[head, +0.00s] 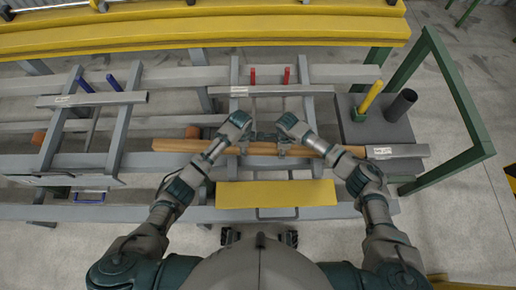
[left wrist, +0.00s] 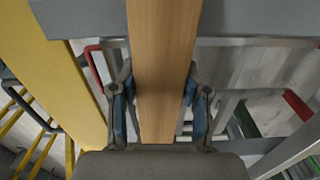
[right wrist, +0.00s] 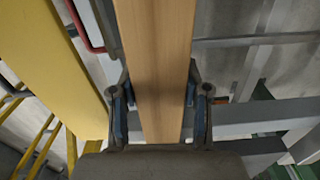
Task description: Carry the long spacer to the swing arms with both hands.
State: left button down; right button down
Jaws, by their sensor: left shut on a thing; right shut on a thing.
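The long spacer is a wooden beam (head: 175,145) running left to right in front of me in the head view. My left gripper (head: 245,142) and my right gripper (head: 283,146) are shut on it close together, near its middle. In the left wrist view the beam (left wrist: 160,60) passes between the blue-padded fingers. In the right wrist view the beam (right wrist: 154,60) is likewise between the fingers. Grey arms with red pegs (head: 252,76) and grey arms with blue pegs (head: 112,82) stand beyond and to the left; which are the swing arms I cannot tell.
Labelled grey bars lie across the red-peg arms (head: 285,90) and blue-peg arms (head: 92,99). A yellow plate (head: 275,194) is nearest me. A dark block with yellow and black posts (head: 375,130) and a green frame (head: 462,90) stand right. A yellow beam (head: 210,38) crosses the back.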

pick_arm(q)
jog(key=shift+r, duration=0.1)
pick_arm(e)
jog(key=shift+r, duration=0.15)
